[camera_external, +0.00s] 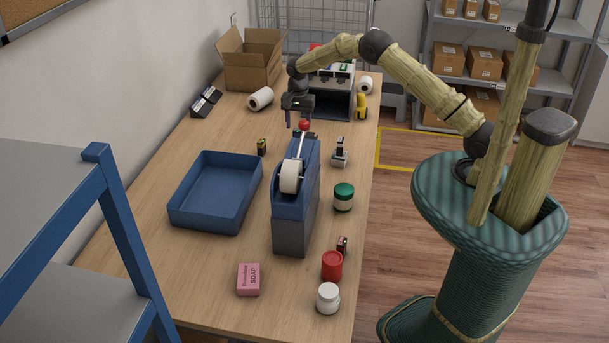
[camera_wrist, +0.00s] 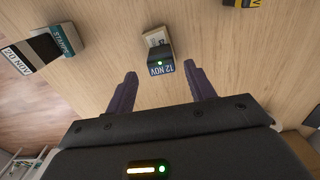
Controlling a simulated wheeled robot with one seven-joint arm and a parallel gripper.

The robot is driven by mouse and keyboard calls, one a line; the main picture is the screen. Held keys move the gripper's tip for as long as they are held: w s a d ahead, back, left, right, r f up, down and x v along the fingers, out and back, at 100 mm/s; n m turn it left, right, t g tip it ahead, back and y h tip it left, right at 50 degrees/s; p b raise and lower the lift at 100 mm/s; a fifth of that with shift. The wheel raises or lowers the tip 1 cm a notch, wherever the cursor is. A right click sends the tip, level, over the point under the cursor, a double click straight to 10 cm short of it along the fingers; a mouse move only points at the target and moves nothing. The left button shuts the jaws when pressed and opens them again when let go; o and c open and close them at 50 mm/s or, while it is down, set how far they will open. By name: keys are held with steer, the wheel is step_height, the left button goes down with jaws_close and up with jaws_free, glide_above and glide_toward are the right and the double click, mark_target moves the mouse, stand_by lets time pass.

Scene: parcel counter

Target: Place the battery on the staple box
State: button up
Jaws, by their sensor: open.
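A small black and yellow block, which looks like the battery (camera_external: 262,146), stands on the table behind the blue tray; part of it shows at the top edge of the wrist view (camera_wrist: 240,3). The staple box (camera_external: 339,160), white and teal, is at the table's right side; its lettering shows at upper left in the wrist view (camera_wrist: 67,39). A dark-topped stamp marked "20 NOV" (camera_wrist: 28,53) is at the box; I cannot tell whether it is on or beside it. My gripper (camera_external: 299,124) is open and empty above the table, behind the tape dispenser.
A dark stamp marked "12 NOV" (camera_wrist: 161,61) is ahead of my fingers. The tape dispenser (camera_external: 296,220) with a red knob stands mid-table beside the blue tray (camera_external: 205,215). A green jar (camera_external: 343,197), red can (camera_external: 332,266), white jar (camera_external: 328,298) and soap box (camera_external: 248,280) are nearer.

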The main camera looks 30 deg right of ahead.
mark_target(299, 130)
step_height(299, 130, up, 6)
steer(key=shift+a+f+b, duration=0.1)
steer(key=shift+b, duration=0.5)
steer(key=shift+r, duration=0.45)
steer(key=s+d+r+n+t, duration=0.1)
steer(key=s+d+r+n, duration=0.35)
steer(key=s+d, duration=0.65)
steer(key=s+d+n, duration=0.2)
steer(key=s+d, duration=0.2)
steer(key=s, duration=0.6)
steer(key=s+d+n+t, duration=0.1)
steer(key=s+d, duration=0.4)
steer(key=s, duration=0.5)
steer(key=shift+d+f+n+t, duration=0.15)
steer(key=shift+d+n+t, duration=0.15)
steer(key=shift+n, duration=0.45)
